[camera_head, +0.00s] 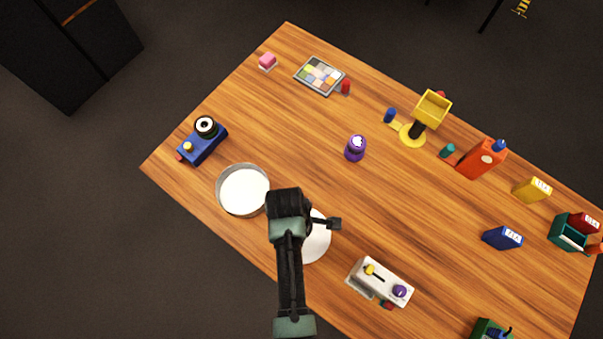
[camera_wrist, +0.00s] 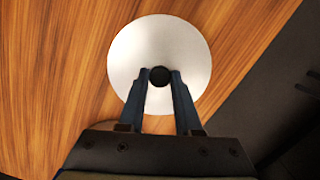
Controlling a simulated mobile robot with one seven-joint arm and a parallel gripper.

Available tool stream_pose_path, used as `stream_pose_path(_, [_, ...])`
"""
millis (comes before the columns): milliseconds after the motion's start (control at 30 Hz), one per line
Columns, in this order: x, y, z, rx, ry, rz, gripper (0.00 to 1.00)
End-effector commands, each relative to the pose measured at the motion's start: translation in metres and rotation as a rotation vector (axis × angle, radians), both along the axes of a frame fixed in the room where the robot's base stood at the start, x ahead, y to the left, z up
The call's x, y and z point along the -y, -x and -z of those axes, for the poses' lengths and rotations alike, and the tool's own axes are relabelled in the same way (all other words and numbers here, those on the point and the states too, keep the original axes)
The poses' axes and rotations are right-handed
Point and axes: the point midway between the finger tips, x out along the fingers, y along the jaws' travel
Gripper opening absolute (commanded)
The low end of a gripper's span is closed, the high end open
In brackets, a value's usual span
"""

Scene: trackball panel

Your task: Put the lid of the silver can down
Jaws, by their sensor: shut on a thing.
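The silver can (camera_head: 243,190) stands open near the left front edge of the wooden table, with a pale inside. Its lid (camera_wrist: 160,48) is a round silver-white disc with a small black knob (camera_wrist: 160,76). My gripper (camera_wrist: 159,80) is shut on this knob, one finger on each side. In the head view the lid (camera_head: 319,245) shows partly, to the right of the can, and my arm hides the rest of it and most of the gripper. I cannot tell whether the lid touches the table.
A white box with a yellow lever and purple ball (camera_head: 384,281) sits right of the lid, near the front edge. A purple jar (camera_head: 355,148) stands mid-table. Bare wood (camera_head: 400,205) lies right of my gripper.

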Motion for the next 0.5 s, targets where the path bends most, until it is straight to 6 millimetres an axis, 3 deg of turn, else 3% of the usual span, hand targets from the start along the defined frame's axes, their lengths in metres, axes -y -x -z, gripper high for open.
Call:
stream_pose_path(100, [0.0, 0.0, 0.012, 0.0, 0.0, 0.001, 0.0])
stream_pose_path(500, [0.0, -0.001, 0.018, 0.001, 0.0, 0.0, 0.0])
